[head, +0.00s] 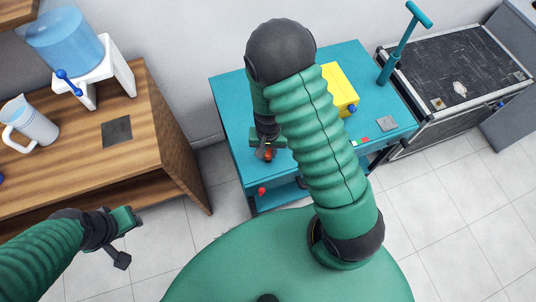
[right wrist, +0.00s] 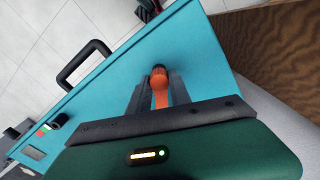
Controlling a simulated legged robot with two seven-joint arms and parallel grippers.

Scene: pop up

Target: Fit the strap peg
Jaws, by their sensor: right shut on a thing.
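My right gripper (head: 264,146) reaches over the near left corner of the teal cart (head: 235,100). It is shut on a small orange peg (head: 268,155). In the right wrist view the orange peg (right wrist: 160,96) stands between the two grey fingers (right wrist: 159,86), its rounded end showing at their tips. Whether the peg sits in a hole or rests on the teal top is hidden. A second red-orange knob (head: 262,191) is on the cart's near side, below the gripper. My left gripper (head: 124,238) is open and empty, in front of the wooden cabinet.
A yellow box (head: 338,88) stands on the cart behind my right arm. A teal T-handle (head: 402,45) rises at the back right, beside a black case (head: 462,75). A water dispenser (head: 75,50) and pitcher (head: 30,122) stand on the wooden cabinet (head: 75,155).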

